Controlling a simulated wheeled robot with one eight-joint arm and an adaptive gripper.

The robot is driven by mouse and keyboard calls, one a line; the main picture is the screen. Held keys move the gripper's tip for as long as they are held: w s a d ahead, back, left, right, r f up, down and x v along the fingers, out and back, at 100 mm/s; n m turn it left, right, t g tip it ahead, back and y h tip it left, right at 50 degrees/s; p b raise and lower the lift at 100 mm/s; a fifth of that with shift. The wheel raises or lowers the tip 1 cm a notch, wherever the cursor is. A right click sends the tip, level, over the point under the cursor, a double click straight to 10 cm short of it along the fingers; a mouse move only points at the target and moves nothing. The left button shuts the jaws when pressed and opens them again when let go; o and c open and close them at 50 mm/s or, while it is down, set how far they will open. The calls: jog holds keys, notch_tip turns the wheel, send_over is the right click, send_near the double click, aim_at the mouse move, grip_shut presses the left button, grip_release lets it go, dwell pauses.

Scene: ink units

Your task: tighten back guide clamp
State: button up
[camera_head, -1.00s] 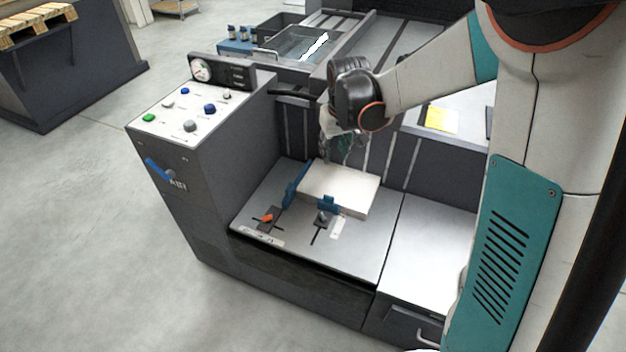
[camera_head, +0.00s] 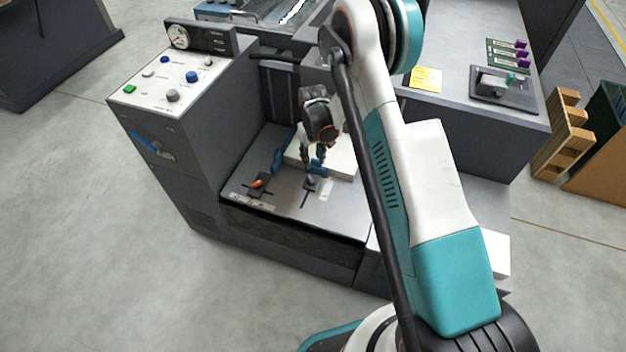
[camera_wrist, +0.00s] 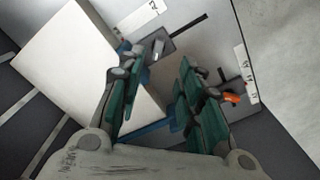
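A white paper stack (camera_head: 341,163) lies on the grey feed table, with a blue guide (camera_head: 279,158) at its left side and another blue guide (camera_head: 317,168) at its near edge. A clamp with an orange lever (camera_head: 260,181) sits in a slot at the left. A clamp with a grey lever (camera_head: 312,184) sits in a slot at the right. In the wrist view the grey lever (camera_wrist: 157,46) and orange lever (camera_wrist: 231,97) both show beyond my fingers. The labels are too small to read. My gripper (camera_wrist: 156,72) is open and empty, pointing down above the table near the stack's near edge.
The control cabinet (camera_head: 180,125) with buttons and a gauge (camera_head: 179,37) stands left of the feed table. A grey worktop (camera_head: 455,85) with a yellow note lies at the right. The floor in front is free.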

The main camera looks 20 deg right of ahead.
aim_at(313, 182)
notch_tip(313, 182, down, 13)
jog(key=b, duration=0.4)
jog(key=shift+f+b, duration=0.1)
jog(key=shift+b, duration=0.25)
grip_shut()
